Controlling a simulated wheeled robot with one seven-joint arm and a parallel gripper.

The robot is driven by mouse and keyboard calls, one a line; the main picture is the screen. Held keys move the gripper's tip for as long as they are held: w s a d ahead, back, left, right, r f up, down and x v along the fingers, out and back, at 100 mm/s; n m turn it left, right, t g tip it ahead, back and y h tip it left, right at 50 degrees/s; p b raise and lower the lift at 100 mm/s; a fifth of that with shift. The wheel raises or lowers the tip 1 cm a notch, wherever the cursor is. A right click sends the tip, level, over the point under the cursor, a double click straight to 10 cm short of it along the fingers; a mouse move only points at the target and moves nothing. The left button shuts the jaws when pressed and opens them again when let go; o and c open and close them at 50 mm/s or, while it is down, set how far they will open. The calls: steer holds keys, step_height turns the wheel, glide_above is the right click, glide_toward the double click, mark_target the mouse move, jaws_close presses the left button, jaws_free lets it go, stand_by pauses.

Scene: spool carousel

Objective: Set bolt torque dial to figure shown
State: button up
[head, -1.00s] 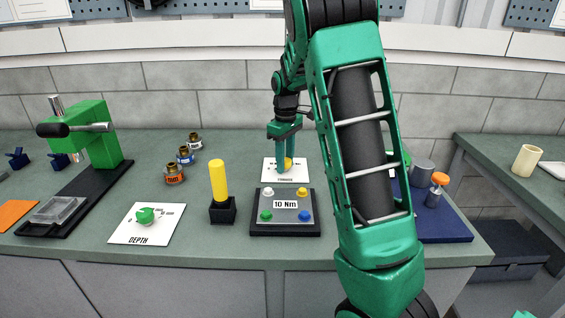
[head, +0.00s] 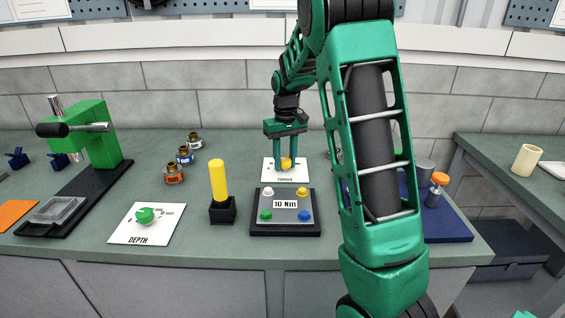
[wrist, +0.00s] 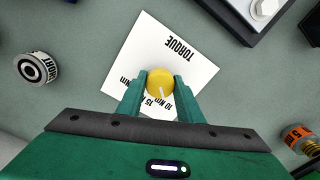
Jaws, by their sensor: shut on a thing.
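The yellow torque dial (head: 286,163) sits on a white card (head: 272,176) marked TORQUE. In the wrist view the dial (wrist: 160,82) shows a pale pointer line toward the card's printed scale, near the 10 Nm mark; the scale is partly hidden by my fingers. My gripper (head: 287,160) points down at the card and is shut on the dial, with one finger on each side of it. A grey plate (head: 285,217) in front of the card bears a label (head: 285,204) reading 10 Nm.
A black block with a yellow post (head: 218,182), a DEPTH card with a green dial (head: 145,215), small labelled jars (head: 174,174) and a green press (head: 98,140) stand to the left. A blue mat (head: 445,222) lies right, beyond my arm.

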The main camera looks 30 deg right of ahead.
mark_target(285, 159)
steer(key=shift+m, duration=0.9)
steer(key=o, duration=1)
steer(key=shift+o, duration=0.2)
step_height(285, 159, up, 11)
steer(key=shift+w+f, duration=0.1)
steer(key=shift+f, duration=0.05)
